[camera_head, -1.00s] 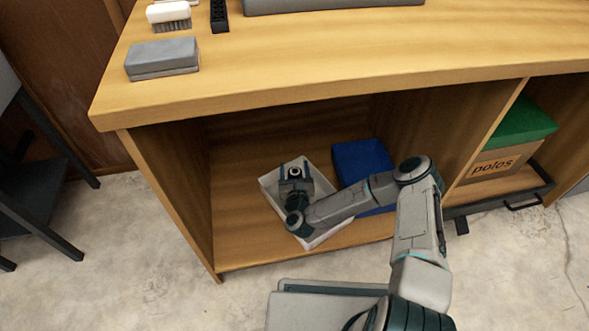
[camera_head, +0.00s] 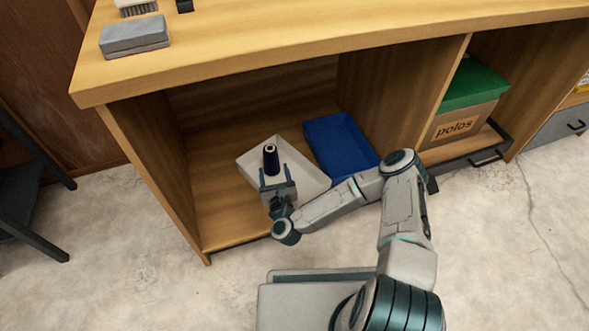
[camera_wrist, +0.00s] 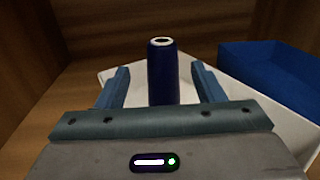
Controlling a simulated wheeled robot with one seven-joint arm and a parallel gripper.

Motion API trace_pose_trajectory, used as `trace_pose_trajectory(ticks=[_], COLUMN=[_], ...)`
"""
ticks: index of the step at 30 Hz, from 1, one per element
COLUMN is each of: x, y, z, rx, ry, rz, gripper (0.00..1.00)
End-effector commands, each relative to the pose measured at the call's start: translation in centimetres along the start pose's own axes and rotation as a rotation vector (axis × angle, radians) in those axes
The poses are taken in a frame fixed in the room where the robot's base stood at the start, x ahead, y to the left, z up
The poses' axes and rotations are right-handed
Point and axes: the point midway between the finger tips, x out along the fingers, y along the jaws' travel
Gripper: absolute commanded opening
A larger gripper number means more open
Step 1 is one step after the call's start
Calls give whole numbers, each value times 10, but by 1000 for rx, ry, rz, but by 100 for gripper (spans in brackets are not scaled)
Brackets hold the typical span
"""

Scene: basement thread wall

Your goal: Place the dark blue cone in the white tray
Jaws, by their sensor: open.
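The dark blue cone (camera_head: 271,158) stands upright in the white tray (camera_head: 312,178) on the lower shelf of the wooden unit. Its pale top ring shows in the wrist view, where the cone (camera_wrist: 162,78) rises beyond and between the fingers. My gripper (camera_head: 276,177) is open, with its fingers on either side of the cone's near side. In the wrist view the gripper (camera_wrist: 160,84) shows a gap between each finger and the cone. The cone's base is hidden behind my gripper.
A blue tray (camera_head: 338,146) lies right of the white tray. A cardboard box with a green lid (camera_head: 462,112) sits in the compartment to the right. The wooden top (camera_head: 300,50) overhangs the shelf, and a side panel (camera_head: 152,165) bounds it on the left.

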Motion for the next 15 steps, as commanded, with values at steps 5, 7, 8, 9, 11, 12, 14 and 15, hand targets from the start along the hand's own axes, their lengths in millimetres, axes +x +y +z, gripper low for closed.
trace_pose_trajectory(ticks=[5, 7, 8, 9, 11, 12, 14, 15], x=[1, 3, 4, 6, 9, 11, 12, 13], y=[-1, 1, 3, 5, 10, 13, 17, 19], z=[1, 3, 4, 6, 10, 12, 14, 16], rx=[-15, -54, -79, -123, -210, -283, -404, -487], ry=[1, 5, 8, 13, 22, 30, 42, 52], rz=[9, 37, 57, 89, 152, 201, 282, 336], gripper=[62, 62, 62, 62, 62, 62, 62, 62])
